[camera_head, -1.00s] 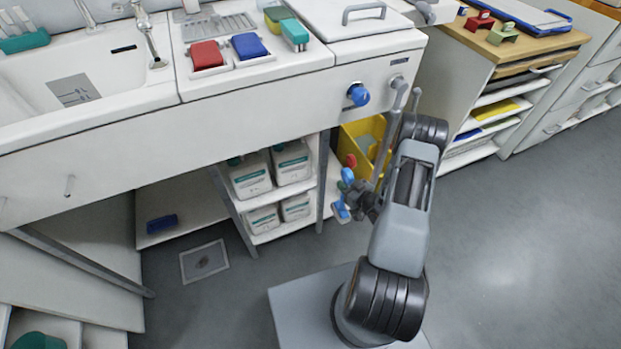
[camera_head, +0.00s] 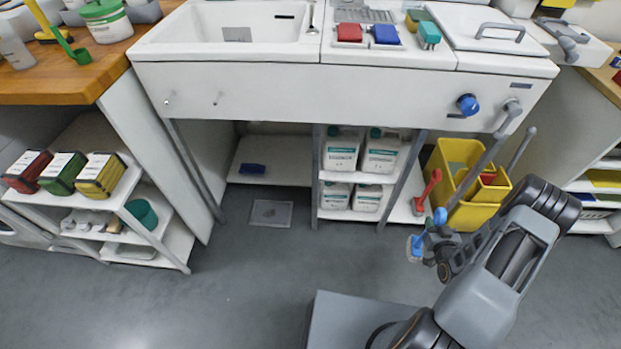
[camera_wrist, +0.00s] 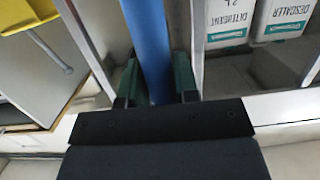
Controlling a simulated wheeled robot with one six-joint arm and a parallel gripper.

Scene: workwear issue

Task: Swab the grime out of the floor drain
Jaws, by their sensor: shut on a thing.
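The floor drain (camera_head: 271,213) is a square grate set in the grey floor below the sink unit, left of the bottle shelf. A dark smudge of grime (camera_head: 268,212) shows on it. My gripper (camera_head: 441,241) is right of the drain in the head view, well apart from it and above the floor. In the wrist view my gripper (camera_wrist: 157,88) is shut on a blue handle (camera_wrist: 148,45) between its green-grey fingers. The handled tool's far end is out of the wrist view. In the head view a blue tool end (camera_head: 415,246) shows beside my gripper.
A yellow bucket (camera_head: 466,190) and a red-handled tool (camera_head: 429,188) stand behind my arm. Bottles (camera_head: 341,150) fill the shelf between the bucket and drain. Floor in front of the drain is clear.

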